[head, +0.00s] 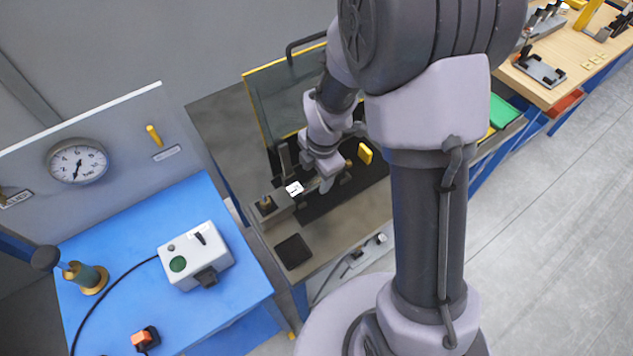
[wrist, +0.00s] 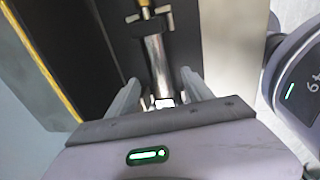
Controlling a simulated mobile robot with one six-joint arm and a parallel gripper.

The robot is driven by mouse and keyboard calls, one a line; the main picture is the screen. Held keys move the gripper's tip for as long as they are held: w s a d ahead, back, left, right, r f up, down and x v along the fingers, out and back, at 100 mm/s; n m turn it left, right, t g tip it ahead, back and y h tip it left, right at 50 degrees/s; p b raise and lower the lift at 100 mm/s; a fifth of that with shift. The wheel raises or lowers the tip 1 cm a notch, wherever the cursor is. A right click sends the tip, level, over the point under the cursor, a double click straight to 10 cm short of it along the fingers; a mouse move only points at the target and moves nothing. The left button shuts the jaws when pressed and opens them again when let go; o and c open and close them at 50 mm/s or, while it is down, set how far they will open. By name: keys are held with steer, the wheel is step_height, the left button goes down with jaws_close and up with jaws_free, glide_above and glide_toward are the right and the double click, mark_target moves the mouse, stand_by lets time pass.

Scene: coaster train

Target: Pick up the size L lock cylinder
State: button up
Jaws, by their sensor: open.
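My gripper (head: 326,182) is open and points down over the grey-brown bench with the dark mat. In the wrist view, the two fingers of my gripper (wrist: 160,80) stand apart on either side of a shiny metal cylindrical part (wrist: 157,62). I cannot tell whether they touch it. A small white label (wrist: 164,103) shows at its near end, partly hidden by the gripper body. In the head view, a white label with black marks (head: 294,188) sits just left of my gripper. I cannot read a size L on either label, so which part is the lock cylinder is unclear.
A yellow-edged panel (head: 284,97) stands behind the bench. A yellow block (head: 365,153) lies right of my gripper. A dark square pad (head: 293,251) lies at the bench front. A blue table (head: 215,325) with a grey control box (head: 195,255) is at left.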

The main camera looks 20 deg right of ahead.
mark_target(315, 179)
steer(key=f, duration=0.2)
steer(key=f+b, duration=0.1)
steer(key=shift+w+a+f, duration=0.1)
steer(key=shift+w+f, duration=0.1)
steer(key=shift+f, duration=0.15)
steer(key=shift+r, duration=0.1)
jaws_close()
steer(key=shift+w, duration=0.15)
stand_by(0.7)
